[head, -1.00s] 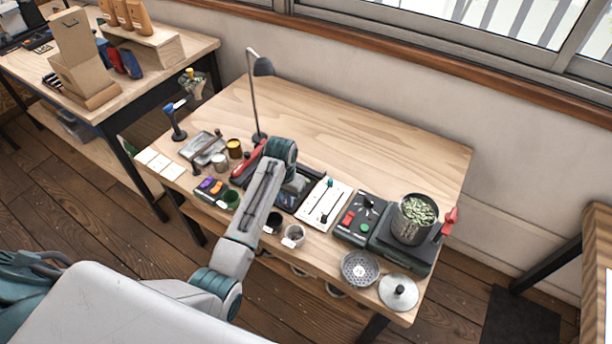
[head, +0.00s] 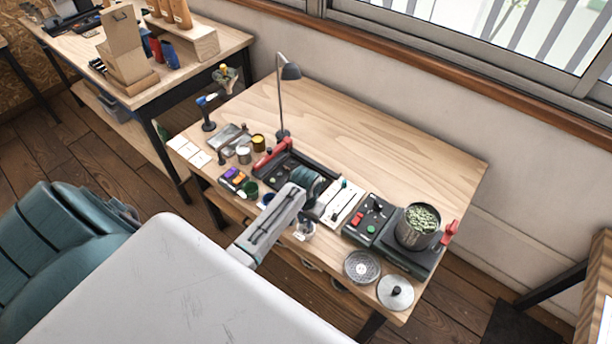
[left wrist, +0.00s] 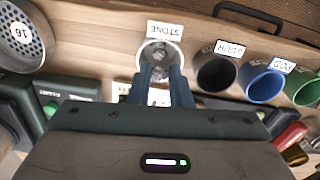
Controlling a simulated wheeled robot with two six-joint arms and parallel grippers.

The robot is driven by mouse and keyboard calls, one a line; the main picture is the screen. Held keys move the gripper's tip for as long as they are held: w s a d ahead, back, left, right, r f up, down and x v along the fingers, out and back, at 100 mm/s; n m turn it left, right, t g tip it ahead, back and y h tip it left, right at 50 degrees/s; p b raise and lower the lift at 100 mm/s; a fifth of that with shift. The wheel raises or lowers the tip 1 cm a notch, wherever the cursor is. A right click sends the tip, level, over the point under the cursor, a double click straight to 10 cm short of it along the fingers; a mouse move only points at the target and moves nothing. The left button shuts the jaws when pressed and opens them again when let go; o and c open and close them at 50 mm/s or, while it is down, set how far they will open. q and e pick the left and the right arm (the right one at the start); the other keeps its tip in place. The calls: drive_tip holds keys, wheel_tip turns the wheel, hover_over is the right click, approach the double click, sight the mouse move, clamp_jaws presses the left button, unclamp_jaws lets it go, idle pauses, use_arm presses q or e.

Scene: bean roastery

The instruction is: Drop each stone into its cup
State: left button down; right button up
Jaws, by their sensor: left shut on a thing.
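My left gripper (left wrist: 161,86) points down at the cup labelled STONE (left wrist: 150,56), its fingertips over the cup's near rim. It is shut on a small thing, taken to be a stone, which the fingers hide. The STONE cup also shows in the head view (head: 306,231), partly behind my arm. Beside it in the wrist view stand a black cup (left wrist: 215,74), a blue cup (left wrist: 262,84) and a green cup (left wrist: 308,92), each with a label. My right gripper is out of view.
A perforated sieve (head: 362,267) and a lid (head: 395,292) lie at the table's front right. A pot of green beans (head: 418,228) stands on a dark scale-like unit. A lamp (head: 290,72) stands behind the tray. The back of the table is clear.

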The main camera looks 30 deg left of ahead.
use_arm(q)
drive_tip(key=shift+f, duration=0.5)
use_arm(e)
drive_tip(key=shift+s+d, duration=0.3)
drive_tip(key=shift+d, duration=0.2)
use_arm(q)
drive_tip(key=c, duration=1.3)
unclamp_jaws()
drive_tip(key=shift+o, duration=0.2)
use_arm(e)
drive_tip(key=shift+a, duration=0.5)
